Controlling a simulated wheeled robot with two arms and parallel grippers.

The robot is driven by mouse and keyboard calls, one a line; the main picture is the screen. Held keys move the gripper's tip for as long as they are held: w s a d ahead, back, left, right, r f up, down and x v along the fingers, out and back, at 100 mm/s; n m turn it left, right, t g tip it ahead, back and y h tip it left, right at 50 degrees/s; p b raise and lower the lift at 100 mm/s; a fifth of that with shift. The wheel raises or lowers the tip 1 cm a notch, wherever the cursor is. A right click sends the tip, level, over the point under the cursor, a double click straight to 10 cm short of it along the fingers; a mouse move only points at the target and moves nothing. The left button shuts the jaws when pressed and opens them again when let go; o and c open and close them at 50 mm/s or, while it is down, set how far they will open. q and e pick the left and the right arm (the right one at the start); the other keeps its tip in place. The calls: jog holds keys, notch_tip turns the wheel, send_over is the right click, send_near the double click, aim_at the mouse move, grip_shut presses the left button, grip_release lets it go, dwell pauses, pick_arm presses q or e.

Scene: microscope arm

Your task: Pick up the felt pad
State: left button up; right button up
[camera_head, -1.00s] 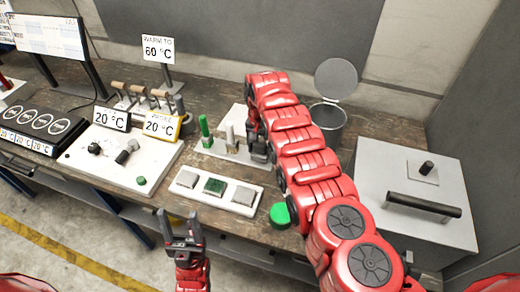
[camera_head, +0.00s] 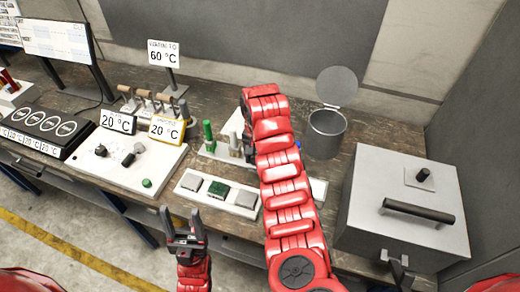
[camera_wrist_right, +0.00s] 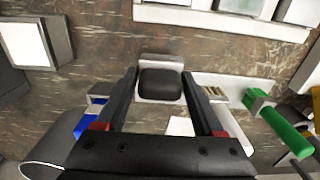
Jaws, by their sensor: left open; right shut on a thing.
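A dark grey block (camera_wrist_right: 160,85), which looks like the felt pad, sits between the fingertips of my right gripper (camera_wrist_right: 159,78) in the right wrist view. The gripper is shut on it. A pale grey holder or base shows directly behind the block; I cannot tell whether they touch. My left gripper (camera_head: 184,226) is open and empty, in front of the bench edge.
A white tray (camera_head: 205,201) holds square grey and green pads near the bench's front. A green cylinder (camera_head: 208,136) stands behind it. A lidded metal bin (camera_head: 324,133) and a large grey box (camera_head: 405,205) stand at the right. A white control panel (camera_head: 118,172) lies left.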

jog(key=s+p, duration=0.1)
jog(key=s, duration=0.1)
jog(key=s+a+r+p, duration=0.1)
jog(key=s+p, duration=0.2)
jog(key=s, duration=0.1)
jog(key=shift+a+r, duration=0.2)
jog(key=shift+r, duration=0.15)
jog(key=shift+s+a+f+p, duration=0.15)
jog(key=shift+s+p, duration=0.2)
jog(key=shift+s, duration=0.25)
jog(key=shift+s+a+f+p, duration=0.15)
jog(key=shift+s+p, duration=0.15)
jog(key=shift+s, duration=0.3)
jog(key=shift+s+a, duration=0.2)
jog(key=shift+s, duration=0.5)
jog(key=o, duration=0.8)
jog(key=shift+c, duration=0.2)
jog(key=c, duration=0.5)
jog(key=shift+w, duration=0.15)
